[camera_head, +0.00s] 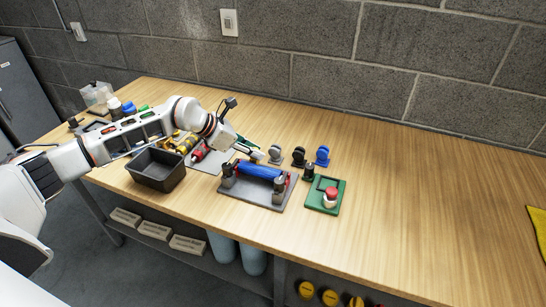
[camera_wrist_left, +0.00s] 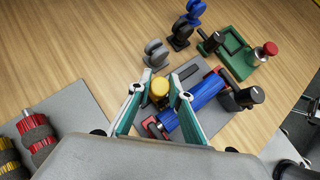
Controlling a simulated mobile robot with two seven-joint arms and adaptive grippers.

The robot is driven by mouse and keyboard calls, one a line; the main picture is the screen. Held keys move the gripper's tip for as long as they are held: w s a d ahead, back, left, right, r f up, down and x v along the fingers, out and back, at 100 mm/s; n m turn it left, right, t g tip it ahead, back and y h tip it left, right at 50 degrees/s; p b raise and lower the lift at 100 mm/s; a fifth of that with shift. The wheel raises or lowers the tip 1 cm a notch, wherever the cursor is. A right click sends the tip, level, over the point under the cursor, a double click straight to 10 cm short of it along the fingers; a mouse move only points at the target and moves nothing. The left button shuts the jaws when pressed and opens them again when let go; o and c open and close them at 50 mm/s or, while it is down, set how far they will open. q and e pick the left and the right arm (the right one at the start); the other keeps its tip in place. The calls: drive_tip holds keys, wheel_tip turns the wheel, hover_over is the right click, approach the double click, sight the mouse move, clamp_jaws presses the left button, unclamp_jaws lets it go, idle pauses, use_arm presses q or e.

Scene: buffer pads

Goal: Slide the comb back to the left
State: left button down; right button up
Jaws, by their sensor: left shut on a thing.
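A grey fixture plate (camera_head: 244,204) on the bench carries a blue roller (camera_head: 259,171) lying between dark posts, with red parts near its ends. My left gripper (camera_head: 255,154) reaches down to the back of this fixture. In the left wrist view, its fingers (camera_wrist_left: 158,98) are shut on a yellow round knob (camera_wrist_left: 160,88) beside the near end of the blue roller (camera_wrist_left: 203,99). A red part (camera_wrist_left: 154,127) shows below the knob, partly hidden by the fingers. I cannot make out the comb's teeth. My right gripper is not in view.
A green fixture with a red knob (camera_head: 331,193) stands to the right. Grey, black and blue wheels (camera_head: 322,156) stand behind. A dark bin (camera_head: 157,169) and a mat with red and yellow rollers lie left.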

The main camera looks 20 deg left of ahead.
use_arm(q)
drive_tip(key=shift+w+a, duration=0.1)
drive_tip(key=shift+a, duration=0.95)
drive_tip(key=c, duration=1.8)
unclamp_jaws()
drive_tip(key=shift+r, duration=0.1)
drive_tip(key=v, duration=1.2)
